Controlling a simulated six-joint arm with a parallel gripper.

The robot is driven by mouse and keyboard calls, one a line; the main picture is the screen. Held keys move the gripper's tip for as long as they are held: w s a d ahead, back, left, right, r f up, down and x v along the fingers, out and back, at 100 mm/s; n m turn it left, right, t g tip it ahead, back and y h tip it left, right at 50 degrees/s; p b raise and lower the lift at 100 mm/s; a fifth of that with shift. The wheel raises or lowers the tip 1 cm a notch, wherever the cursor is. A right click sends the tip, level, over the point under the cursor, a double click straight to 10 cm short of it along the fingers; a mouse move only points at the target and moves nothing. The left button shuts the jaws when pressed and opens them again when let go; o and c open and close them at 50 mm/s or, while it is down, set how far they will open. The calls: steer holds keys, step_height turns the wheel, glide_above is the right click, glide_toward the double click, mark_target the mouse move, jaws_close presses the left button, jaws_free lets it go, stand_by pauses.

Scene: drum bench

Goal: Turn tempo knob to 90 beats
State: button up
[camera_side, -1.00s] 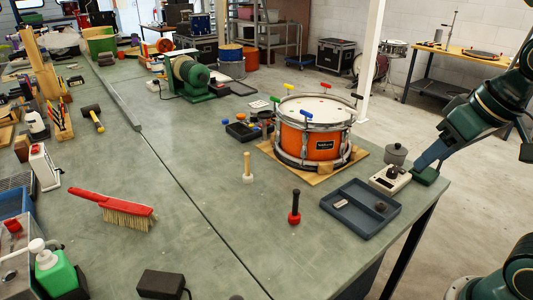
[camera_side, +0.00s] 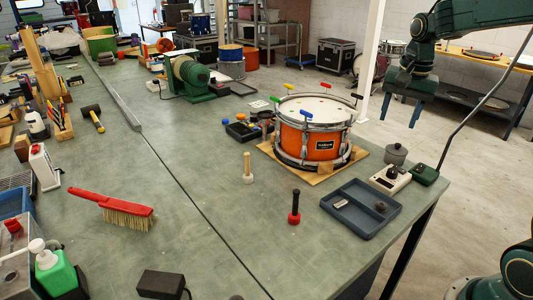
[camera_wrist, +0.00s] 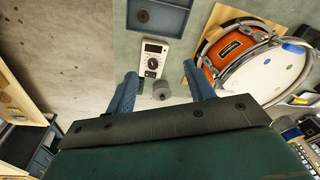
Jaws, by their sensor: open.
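The tempo box (camera_side: 391,180) is a small white unit near the bench's right corner, with a dark knob (camera_side: 392,171) on top. In the wrist view the white box (camera_wrist: 153,57) lies ahead of my fingers, with a dark knob (camera_wrist: 152,64) on its face; the scale is too small to read. My gripper (camera_side: 402,110) is open and empty, fingers pointing down, raised above and beyond the box. In the wrist view its blue fingers (camera_wrist: 160,72) stand apart and touch nothing.
A grey lidded pot (camera_side: 396,154) stands close behind the box. A dark green unit (camera_side: 425,175) with a cable is at its right. A grey-blue tray (camera_side: 361,208) lies in front. An orange drum (camera_side: 312,131) stands left.

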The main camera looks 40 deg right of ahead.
mark_target(393, 170)
steer(key=w+d+f+m+g, duration=0.1)
steer(key=d+f+m, duration=0.2)
steer(key=d, duration=0.3)
steer(key=w+d+f+m+g, duration=0.1)
steer(key=w+d+f+m, duration=0.1)
steer(key=d+f, duration=0.4)
steer(key=shift+w+d+m+y, duration=0.3)
steer(key=shift+d+m+y, duration=0.1)
steer(key=shift+m, duration=0.3)
steer(key=shift+s+a+f, duration=0.1)
steer(key=shift+s+f, duration=0.1)
steer(key=shift+f, duration=3.25)
steer(key=shift+s+a+f, duration=0.1)
steer(key=shift+s+f, duration=0.05)
steer(key=shift+f, duration=3.25)
steer(key=shift+c, duration=0.4)
steer(key=c, duration=0.9)
steer(key=shift+n, duration=0.3)
